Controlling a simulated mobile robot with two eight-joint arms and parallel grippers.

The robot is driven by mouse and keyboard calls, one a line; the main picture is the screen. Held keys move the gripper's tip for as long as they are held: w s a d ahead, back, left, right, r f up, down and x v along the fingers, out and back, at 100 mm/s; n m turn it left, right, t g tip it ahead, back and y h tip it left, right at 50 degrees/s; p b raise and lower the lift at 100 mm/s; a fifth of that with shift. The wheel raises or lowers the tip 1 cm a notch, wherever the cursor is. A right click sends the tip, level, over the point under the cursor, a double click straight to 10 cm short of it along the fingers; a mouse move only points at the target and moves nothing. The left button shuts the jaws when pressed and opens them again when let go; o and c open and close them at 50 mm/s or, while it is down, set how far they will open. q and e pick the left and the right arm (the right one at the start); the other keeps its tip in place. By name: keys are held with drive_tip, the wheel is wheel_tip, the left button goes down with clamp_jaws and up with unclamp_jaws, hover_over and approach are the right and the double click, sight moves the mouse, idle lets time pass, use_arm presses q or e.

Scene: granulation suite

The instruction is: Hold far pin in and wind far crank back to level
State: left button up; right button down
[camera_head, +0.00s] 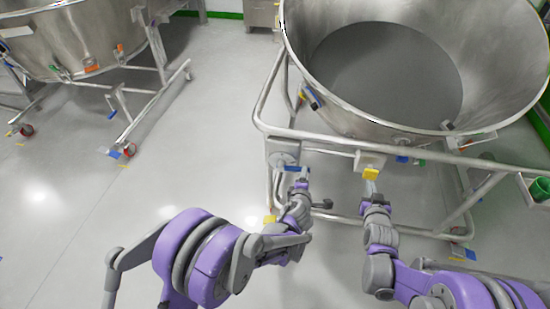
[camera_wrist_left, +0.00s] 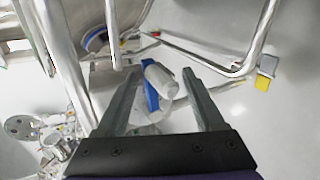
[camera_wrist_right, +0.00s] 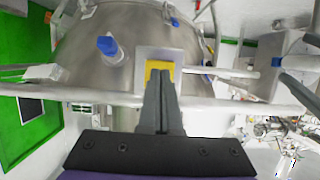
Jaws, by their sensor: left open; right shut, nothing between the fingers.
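The pin's yellow head (camera_head: 370,173) shows on a pale square block (camera_head: 370,159) on the vessel's frame. My right gripper (camera_head: 371,188) is shut, with nothing between its fingers. In the right wrist view its fingertips (camera_wrist_right: 163,80) overlap the yellow pin head (camera_wrist_right: 153,66) and appear to press on it; how deep it sits cannot be told. The crank, a pale cylinder (camera_wrist_left: 160,80) with a blue part, lies between the open fingers of my left gripper (camera_wrist_left: 160,82). I cannot tell whether they touch it. My left gripper (camera_head: 301,182) partly hides the crank in the head view.
A large steel bowl (camera_head: 385,75) rests in the tubular frame (camera_head: 262,105) above both grippers. A second vessel (camera_head: 75,40) on a wheeled stand is at upper left. A green cup (camera_head: 540,188) is at the right edge. The floor (camera_head: 110,220) at left is clear.

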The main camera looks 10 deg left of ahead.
sight(299, 168)
drive_tip(key=shift+w, duration=0.15)
drive_tip(key=shift+w, duration=1.85)
use_arm(q)
clamp_jaws()
use_arm(e)
drive_tip(key=shift+w, duration=0.1)
use_arm(q)
drive_tip(key=shift+w+r, duration=0.1)
drive_tip(key=shift+w, duration=0.15)
use_arm(e)
drive_tip(key=shift+r, duration=0.1)
use_arm(q)
drive_tip(key=shift+a+r, duration=0.1)
drive_tip(key=shift+r, duration=0.05)
drive_tip(key=shift+a+r, duration=0.3)
drive_tip(key=shift+r, duration=0.55)
drive_tip(key=shift+a+r, duration=0.3)
drive_tip(key=shift+r, duration=0.5)
idle(1.3)
drive_tip(key=shift+a+r, duration=0.5)
drive_tip(key=shift+r, duration=0.25)
idle(0.9)
